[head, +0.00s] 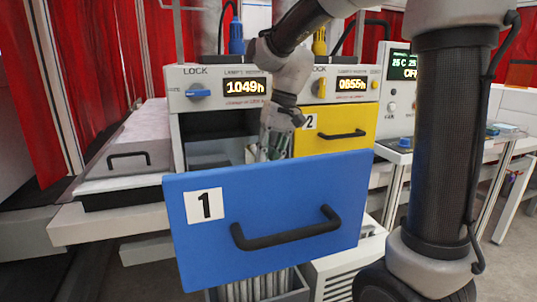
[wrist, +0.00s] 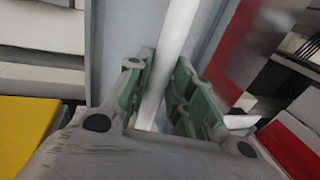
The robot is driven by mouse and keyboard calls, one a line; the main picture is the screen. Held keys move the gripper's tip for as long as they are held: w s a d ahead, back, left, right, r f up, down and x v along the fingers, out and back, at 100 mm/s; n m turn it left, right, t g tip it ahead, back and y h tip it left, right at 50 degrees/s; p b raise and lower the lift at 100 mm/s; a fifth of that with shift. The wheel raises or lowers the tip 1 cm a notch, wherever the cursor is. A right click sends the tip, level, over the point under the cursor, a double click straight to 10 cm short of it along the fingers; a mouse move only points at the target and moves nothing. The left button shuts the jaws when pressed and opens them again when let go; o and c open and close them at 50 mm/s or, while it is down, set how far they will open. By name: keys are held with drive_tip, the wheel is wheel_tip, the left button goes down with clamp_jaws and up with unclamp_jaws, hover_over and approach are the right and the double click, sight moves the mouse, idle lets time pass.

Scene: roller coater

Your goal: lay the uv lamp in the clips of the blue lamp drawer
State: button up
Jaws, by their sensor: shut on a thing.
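The blue lamp drawer (head: 280,190), marked 1, is pulled out toward me, and its tall front hides its inside and the clips. My gripper (head: 268,152) is behind and above this front, pointing down, with its tips partly hidden. In the wrist view my gripper (wrist: 160,90) has its green fingers on either side of a white tube, the uv lamp (wrist: 177,35), and is shut on it. The lamp runs slightly tilted up the picture, away from the fingers. I cannot tell in the head view whether it touches the drawer.
A yellow drawer (head: 362,120), marked 2, is right of the blue one. A grey bin (head: 300,293) with several white tubes (head: 250,288) stands below the blue front. Lock panels with displays (head: 244,87) are above. A conveyor (head: 120,220) lies at left.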

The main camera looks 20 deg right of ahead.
drive_tip(key=o, duration=1)
drive_tip(key=v, duration=1.2)
wheel_tip(320, 180, up, 10)
idle(0.6)
